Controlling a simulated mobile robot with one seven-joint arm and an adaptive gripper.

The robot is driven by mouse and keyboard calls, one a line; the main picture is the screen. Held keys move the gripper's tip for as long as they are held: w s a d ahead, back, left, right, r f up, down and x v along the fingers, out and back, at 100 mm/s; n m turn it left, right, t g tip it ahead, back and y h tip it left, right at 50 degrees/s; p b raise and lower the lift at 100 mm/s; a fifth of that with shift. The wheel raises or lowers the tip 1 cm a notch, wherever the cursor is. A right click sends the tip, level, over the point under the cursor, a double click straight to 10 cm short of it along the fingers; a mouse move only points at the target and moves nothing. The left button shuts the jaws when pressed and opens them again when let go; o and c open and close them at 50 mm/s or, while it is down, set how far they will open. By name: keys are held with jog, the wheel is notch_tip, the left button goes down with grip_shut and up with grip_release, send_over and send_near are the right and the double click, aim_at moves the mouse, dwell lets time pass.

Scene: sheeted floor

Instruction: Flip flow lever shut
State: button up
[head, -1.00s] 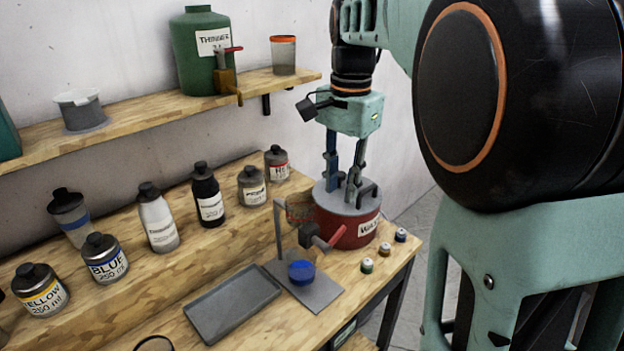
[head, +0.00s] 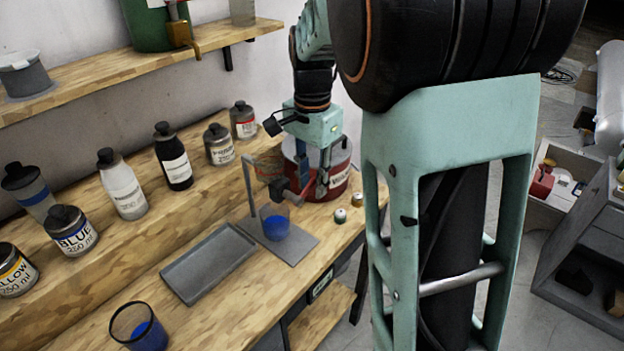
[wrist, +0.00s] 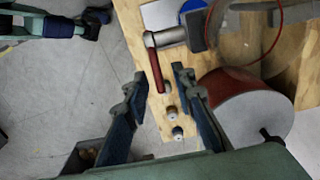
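The red flow lever (wrist: 156,70) sticks out from a grey valve (wrist: 168,37) in the wrist view. My gripper (wrist: 159,75) is open, with one finger on each side of the lever and a gap visible on both sides. In the head view my gripper (head: 313,190) points down beside the valve (head: 284,188), and its fingers mostly hide the lever. A clear cup with blue liquid (head: 276,228) stands below the valve on a grey plate (head: 296,245). The red can (head: 338,180) is just behind the fingers; it also shows in the wrist view (wrist: 243,108).
Small paint pots (head: 340,215) stand near the bench's right edge. A grey tray (head: 208,263) lies left of the plate, with a cup of blue (head: 148,336) in front. A thin upright post (head: 249,188) stands by the valve. Several bottles line the back.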

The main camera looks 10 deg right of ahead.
grip_shut()
dwell(0.3)
jog(key=shift+w+d+f+g+y+p, duration=0.15)
jog(key=shift+g+y+p, duration=0.2)
jog(key=shift+p, duration=0.25)
jog(key=shift+d+f+g+y+p, duration=0.15)
jog(key=shift+g+y+p, duration=0.15)
jog(key=shift+p, duration=0.3)
jog(key=shift+w+d+f+g+y+p, duration=0.1)
jog(key=shift+f+g+y+p, duration=0.2)
jog(key=shift+y+p, duration=0.3)
jog(key=shift+f+g+y+p, duration=0.2)
jog(key=shift+g+y+p, duration=0.15)
jog(key=shift+y+p, duration=0.25)
jog(key=shift+f+g+y+p, duration=0.4)
jog(key=shift+y, duration=0.05)
grip_release()
